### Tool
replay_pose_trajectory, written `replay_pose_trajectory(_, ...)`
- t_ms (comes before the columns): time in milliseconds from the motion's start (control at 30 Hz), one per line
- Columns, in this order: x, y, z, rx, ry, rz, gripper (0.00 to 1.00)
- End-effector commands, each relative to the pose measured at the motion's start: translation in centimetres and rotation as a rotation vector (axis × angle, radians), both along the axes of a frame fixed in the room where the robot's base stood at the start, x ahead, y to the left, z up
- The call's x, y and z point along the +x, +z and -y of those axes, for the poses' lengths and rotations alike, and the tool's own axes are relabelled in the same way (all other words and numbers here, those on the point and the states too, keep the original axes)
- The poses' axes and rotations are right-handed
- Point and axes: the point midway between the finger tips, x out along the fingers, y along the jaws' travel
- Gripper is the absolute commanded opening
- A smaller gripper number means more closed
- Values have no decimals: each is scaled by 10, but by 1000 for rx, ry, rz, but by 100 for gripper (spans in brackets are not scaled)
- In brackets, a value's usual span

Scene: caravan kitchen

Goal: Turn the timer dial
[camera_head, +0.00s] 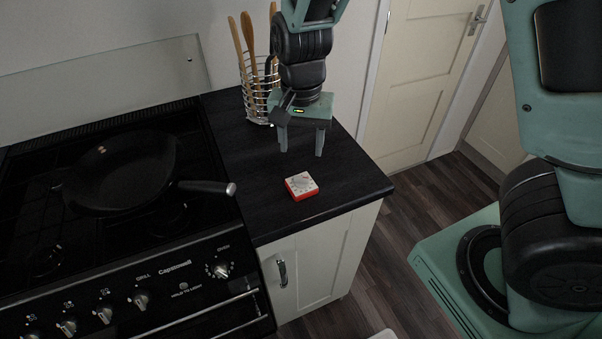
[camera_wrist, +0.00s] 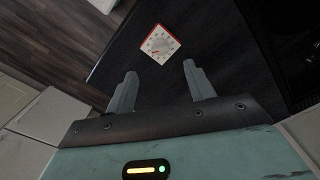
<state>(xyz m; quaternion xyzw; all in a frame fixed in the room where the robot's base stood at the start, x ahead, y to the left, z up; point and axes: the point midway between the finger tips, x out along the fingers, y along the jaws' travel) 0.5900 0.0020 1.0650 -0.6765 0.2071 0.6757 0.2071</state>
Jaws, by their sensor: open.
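The timer (camera_head: 301,186) is a small square box with red sides and a white dial face. It lies on the black countertop (camera_head: 340,193), to the right of the stove. In the wrist view the timer (camera_wrist: 159,44) shows its round dial and lies beyond the fingertips, roughly centred between them. My gripper (camera_head: 301,154) is above the countertop behind the timer, pointing down, with its fingers apart and nothing between them. It also shows in the wrist view (camera_wrist: 160,68). The gripper and the timer appear apart.
A wire holder (camera_head: 259,103) with wooden utensils stands close to the left of my gripper. A frying pan (camera_head: 120,172) sits on the black stove (camera_head: 45,215), its handle pointing towards the countertop. The countertop around the timer is clear. A cream door (camera_head: 425,75) stands behind.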

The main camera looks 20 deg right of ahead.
Motion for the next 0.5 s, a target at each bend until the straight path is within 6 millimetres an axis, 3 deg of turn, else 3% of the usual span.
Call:
replay_pose_trajectory(300,-1,-66,1,-2,-2,-5,54)
replay_pose_trajectory(500,0,-90,1,-2,0,-3,54)
